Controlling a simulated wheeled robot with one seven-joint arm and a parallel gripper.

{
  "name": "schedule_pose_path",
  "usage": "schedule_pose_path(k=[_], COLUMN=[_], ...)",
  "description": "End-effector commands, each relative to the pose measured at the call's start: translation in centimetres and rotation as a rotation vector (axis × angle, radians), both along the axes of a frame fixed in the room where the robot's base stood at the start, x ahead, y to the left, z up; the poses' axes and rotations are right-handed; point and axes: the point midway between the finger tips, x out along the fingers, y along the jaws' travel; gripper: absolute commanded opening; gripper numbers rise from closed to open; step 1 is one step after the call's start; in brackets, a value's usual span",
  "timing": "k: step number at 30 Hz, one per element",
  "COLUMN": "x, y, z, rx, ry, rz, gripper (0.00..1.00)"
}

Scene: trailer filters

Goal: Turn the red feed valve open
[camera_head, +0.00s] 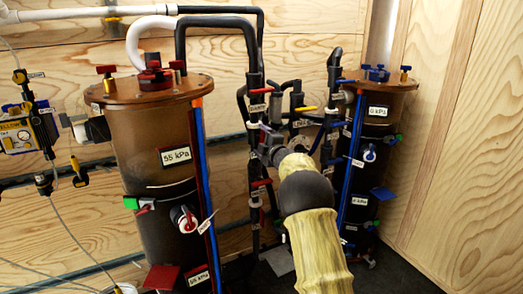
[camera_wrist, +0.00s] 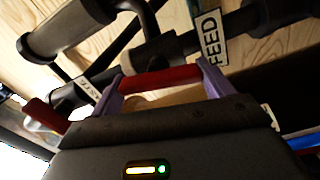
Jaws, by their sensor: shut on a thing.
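The red feed valve handle (camera_wrist: 160,80) shows in the wrist view as a red bar beside the black pipe carrying the FEED label (camera_wrist: 213,38). The two purple fingers of my gripper (camera_wrist: 161,84) are shut on it, one at each end of the bar. In the head view my gripper (camera_head: 268,142) reaches in among the black pipes between the two brown tanks. The held handle cannot be made out there behind my gripper and arm.
A second red handle (camera_wrist: 45,115) lies left of my gripper in the wrist view, near a partly hidden label. In the head view, the left tank (camera_head: 150,130) and right tank (camera_head: 378,110) flank the pipes. A plywood wall stands close behind.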

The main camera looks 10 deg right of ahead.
Motion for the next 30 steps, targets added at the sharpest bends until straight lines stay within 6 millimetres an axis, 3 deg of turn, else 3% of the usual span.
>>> schedule_pose_path(k=[12, 26, 27, 30], x=[-0.02, -0.01, -0.01, -0.01], y=[0.15, 0.11, 0.10, 0.09], z=[-0.26, -0.20, -0.20, -0.20], rx=[-0.197, -0.216, -0.216, -0.215], ry=[-0.063, -0.069, -0.069, -0.068], rz=[0.003, 0.002, 0.002, 0.002], gripper=[0.57, 0.57, 0.82, 1.00])
